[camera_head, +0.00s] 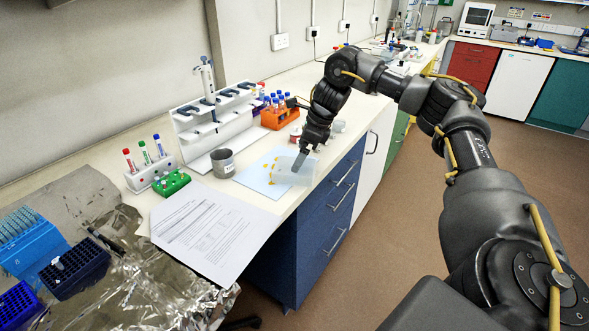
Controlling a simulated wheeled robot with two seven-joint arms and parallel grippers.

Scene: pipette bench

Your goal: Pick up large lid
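A pale, see-through rectangular piece, apparently the large lid (283,174), is at the bench's front edge, over the right part of a light-blue sheet with yellow spots (258,182). My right gripper (299,162) points down at this piece, and a grey finger overlaps it in the picture. I cannot tell whether the fingers grip it or whether it is lifted. My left gripper is out of view.
A grey metal cup (223,163) and a pipette rack (215,125) stand left of the sheet. An orange tube rack (279,118) is behind.

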